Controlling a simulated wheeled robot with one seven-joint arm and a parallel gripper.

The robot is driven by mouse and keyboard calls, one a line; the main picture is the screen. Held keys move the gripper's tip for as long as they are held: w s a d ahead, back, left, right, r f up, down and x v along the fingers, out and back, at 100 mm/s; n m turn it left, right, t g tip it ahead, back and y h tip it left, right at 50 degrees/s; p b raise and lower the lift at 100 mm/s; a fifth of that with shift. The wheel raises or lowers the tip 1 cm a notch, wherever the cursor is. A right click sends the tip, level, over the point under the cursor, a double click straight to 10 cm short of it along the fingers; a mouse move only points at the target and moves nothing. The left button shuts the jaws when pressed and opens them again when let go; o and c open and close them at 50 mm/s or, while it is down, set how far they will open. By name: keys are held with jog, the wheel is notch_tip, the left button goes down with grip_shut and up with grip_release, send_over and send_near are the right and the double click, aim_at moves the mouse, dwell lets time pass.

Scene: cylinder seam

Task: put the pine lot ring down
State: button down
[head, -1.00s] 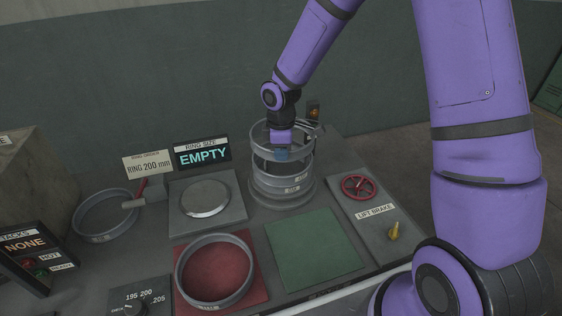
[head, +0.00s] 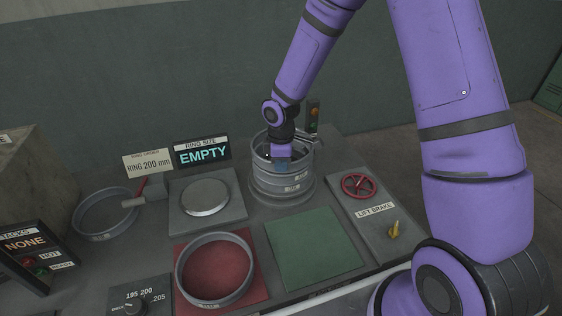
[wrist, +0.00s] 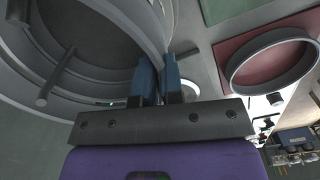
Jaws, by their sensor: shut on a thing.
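My gripper (head: 282,166) is shut on the wall of a grey metal ring (head: 313,168), which I take to be the pine lot ring; its small label is too small to read. The held ring is level over the round grey cylinder (head: 292,189) at the back of the bench, with no clear gap between them. I cannot tell whether it bears fully on the cylinder. In the wrist view, the blue fingers (wrist: 159,82) straddle the curved ring wall (wrist: 146,22).
Another ring (head: 181,278) lies on the red mat (head: 258,292). The green mat (head: 315,248) is bare. A further ring (head: 78,227) sits at the ring checker on the left. A red handwheel (head: 358,186) stands right of the cylinder. The display (head: 203,154) reads EMPTY.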

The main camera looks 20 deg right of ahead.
jog(key=c, duration=1.3)
grip_release()
jog(key=shift+o, duration=0.2)
jog(key=s+d+r+m+t, duration=0.1)
jog(key=s+d+r+m, duration=0.15)
jog(key=r, duration=0.85)
jog(key=s+d+r+m, duration=0.1)
jog(key=s+r, duration=0.2)
jog(key=r, duration=0.9)
jog(key=s+d+r+m+t, duration=0.1)
jog(key=s+d+r+m, duration=0.1)
jog(key=s, duration=0.5)
jog(key=s+d+r+m+t, duration=0.1)
jog(key=s+d+r+m, duration=0.1)
jog(key=s+r+m, duration=0.3)
jog(key=s+d+r+m+t, duration=0.2)
jog(key=s+r+m, duration=0.2)
jog(key=s, duration=0.6)
jog(key=shift+s+d, duration=0.3)
jog(key=shift+d, duration=0.05)
jog(key=shift+r, duration=0.1)
